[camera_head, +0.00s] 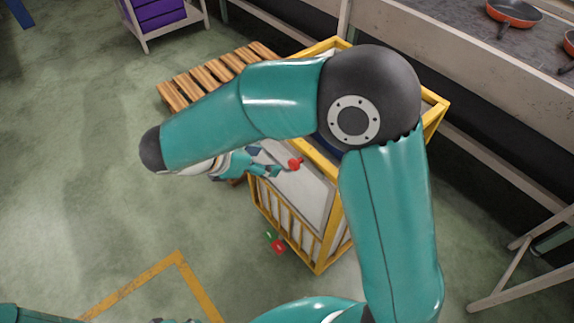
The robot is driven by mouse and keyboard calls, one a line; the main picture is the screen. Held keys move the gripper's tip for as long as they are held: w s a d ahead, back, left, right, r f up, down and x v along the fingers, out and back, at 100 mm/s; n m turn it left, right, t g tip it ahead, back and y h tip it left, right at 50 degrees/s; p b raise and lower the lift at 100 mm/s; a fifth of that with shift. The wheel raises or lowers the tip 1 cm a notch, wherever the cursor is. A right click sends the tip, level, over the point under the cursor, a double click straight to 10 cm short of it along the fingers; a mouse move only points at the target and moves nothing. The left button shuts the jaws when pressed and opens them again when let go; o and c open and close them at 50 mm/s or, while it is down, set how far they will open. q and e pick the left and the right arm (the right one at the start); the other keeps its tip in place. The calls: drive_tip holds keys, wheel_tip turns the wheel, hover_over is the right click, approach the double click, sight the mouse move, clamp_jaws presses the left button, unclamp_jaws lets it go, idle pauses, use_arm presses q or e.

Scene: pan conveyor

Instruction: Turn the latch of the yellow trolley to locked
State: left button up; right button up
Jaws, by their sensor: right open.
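The yellow trolley (318,258) stands right of centre, with a yellow frame, a pale side panel and slatted lower sides. A red knob (295,163), which looks like the latch, sits at the top of the pale panel. My right arm crosses in front of the trolley and hides much of its top. My right gripper (275,171) is open, just left of the red knob, with its fingertips pointing toward it. I cannot tell whether they touch. The latch's exact angle is too small to read. My left gripper is out of view.
A small red marker (279,247) and a green one show at the trolley's lower left. A wooden pallet (190,88) lies behind. The conveyor (450,45) with orange pans (514,13) runs along the right. Green floor at left is free, with yellow lines (135,283).

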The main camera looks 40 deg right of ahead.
sight(291, 164)
drive_tip(key=x, duration=1.2)
drive_tip(key=shift+a, duration=0.1)
